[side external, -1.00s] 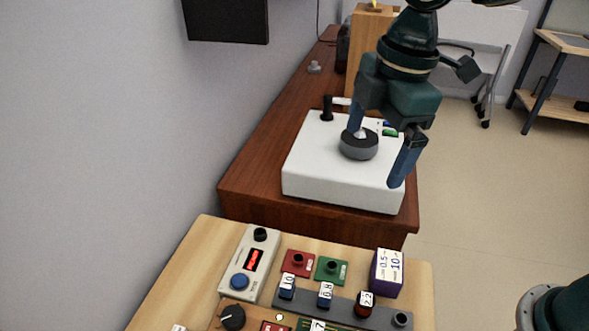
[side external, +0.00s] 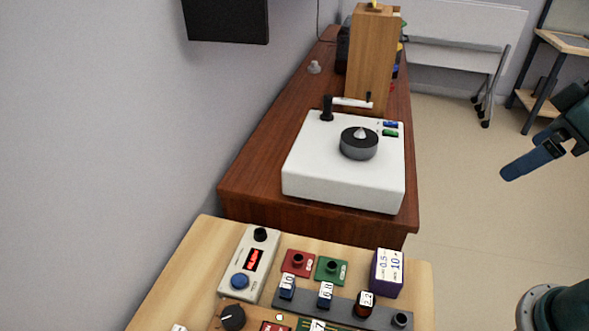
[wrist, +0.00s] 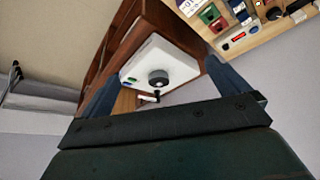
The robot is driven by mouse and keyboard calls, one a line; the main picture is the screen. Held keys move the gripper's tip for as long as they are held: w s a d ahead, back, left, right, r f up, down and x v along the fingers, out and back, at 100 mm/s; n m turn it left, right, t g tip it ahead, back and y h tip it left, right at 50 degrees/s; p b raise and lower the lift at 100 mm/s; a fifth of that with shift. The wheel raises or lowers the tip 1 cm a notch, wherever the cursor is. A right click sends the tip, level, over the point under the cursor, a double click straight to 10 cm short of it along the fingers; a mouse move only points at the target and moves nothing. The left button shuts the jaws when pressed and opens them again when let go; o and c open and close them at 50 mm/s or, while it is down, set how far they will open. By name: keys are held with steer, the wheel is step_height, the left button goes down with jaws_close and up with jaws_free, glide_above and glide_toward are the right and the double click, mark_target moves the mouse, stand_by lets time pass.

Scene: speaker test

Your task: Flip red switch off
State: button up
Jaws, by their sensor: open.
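I cannot make out a part that is clearly a red switch. A small red block with a black round top (side external: 297,262) sits on the wooden panel in the side view, beside a similar green block (side external: 331,269). Another red piece (side external: 275,327) is cut off by the bottom edge. The white box (side external: 300,180) has a dark round knob (side external: 359,145) and small blue and green parts (side external: 390,129). My gripper (wrist: 160,66) is open and empty, its fingers spread with the white box seen between them. In the side view only part of it shows, at the far right, away from the box.
The white box stands on a brown wooden bench (side external: 255,160). A tall wooden block (side external: 370,62) is behind it. A wooden panel (side external: 185,262) in front carries a meter with a red display (side external: 254,260) and a purple box (side external: 387,273). Open floor lies right of the bench.

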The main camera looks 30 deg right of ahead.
steer(key=shift+s+d+f+m, duration=0.25)
steer(key=shift+s+m, duration=0.15)
steer(key=shift+s, duration=0.05)
steer(key=shift+s+d+f+m, duration=0.2)
steer(key=shift+s+d+m, duration=0.05)
steer(key=shift+s+m, duration=0.15)
